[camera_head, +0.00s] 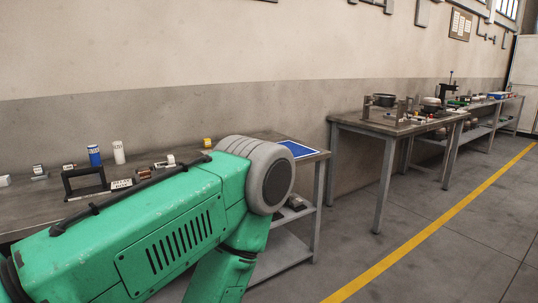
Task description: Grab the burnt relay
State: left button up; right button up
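No burnt relay can be made out for certain. Several small parts lie on the near workbench (268,136), too small to identify. They include a brown block (143,174), a yellow block (207,143) and a small white and dark part (38,170). A black frame (85,182) stands among them, with a small white labelled plate (121,185) beside it whose text I cannot read. Neither of my grippers is in view. A large green link with a grey round joint fills the lower left and hides part of the bench.
A blue cylinder (94,155) and a white cylinder (118,152) stand upright on the near bench. A blue sheet (298,149) lies at its right end. A second workbench (350,121) with tools stands further right. The floor by the yellow line (430,233) is clear.

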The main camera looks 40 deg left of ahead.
aim_at(146, 174)
jog(key=i+u, duration=0.4)
jog(key=i+l+u, duration=0.2)
jog(key=u, duration=0.2)
jog(key=i+l+u, duration=0.25)
jog(key=u, duration=0.15)
